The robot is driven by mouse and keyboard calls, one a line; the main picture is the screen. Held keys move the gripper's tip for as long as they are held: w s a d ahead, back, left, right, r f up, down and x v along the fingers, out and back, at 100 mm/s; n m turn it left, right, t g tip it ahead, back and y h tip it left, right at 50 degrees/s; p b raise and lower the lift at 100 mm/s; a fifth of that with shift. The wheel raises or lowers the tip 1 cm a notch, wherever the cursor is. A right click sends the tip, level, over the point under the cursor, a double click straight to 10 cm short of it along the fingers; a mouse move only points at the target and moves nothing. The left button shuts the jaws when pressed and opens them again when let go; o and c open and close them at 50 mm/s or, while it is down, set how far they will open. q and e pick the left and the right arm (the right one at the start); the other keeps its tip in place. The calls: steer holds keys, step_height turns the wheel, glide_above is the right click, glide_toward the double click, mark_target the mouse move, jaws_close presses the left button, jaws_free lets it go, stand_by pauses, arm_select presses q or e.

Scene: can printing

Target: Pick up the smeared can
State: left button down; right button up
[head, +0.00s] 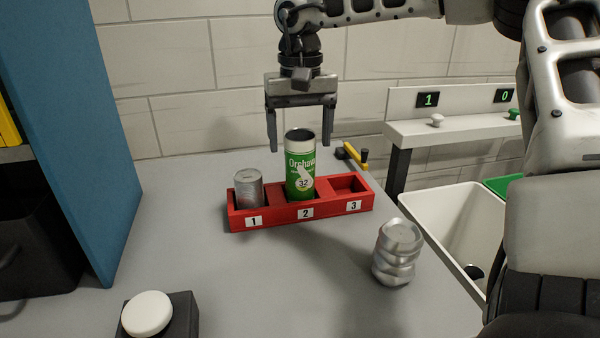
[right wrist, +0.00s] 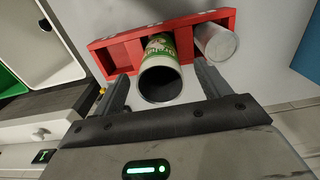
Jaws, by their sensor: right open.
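A can with a green and white label (head: 301,172) stands upright in slot 2 of the red rack (head: 331,208). Its label carries lettering, a "32" and a white streak that may be a smear. In the right wrist view its dark open end (right wrist: 160,84) faces the camera. My right gripper (head: 300,147) is open above the rack, its fingers on either side of the can's upper part, with gaps visible. A plain silver can (head: 249,188) stands in slot 1, and it also shows in the right wrist view (right wrist: 216,42). Slot 3 is empty. My left gripper is out of view.
A dented silver can (head: 397,253) stands right of the rack. A yellow and black tool (head: 353,156) lies behind it. White (head: 440,225) and green (head: 499,185) bins stand at the right. A white button (head: 146,313) is front left, near a blue panel (head: 75,120).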

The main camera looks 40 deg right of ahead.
mark_target(301, 156)
step_height(301, 156, down, 5)
steer(key=shift+d, duration=0.1)
steer(key=c, duration=1)
steer(key=shift+c, duration=0.2)
steer(key=shift+r, duration=0.15)
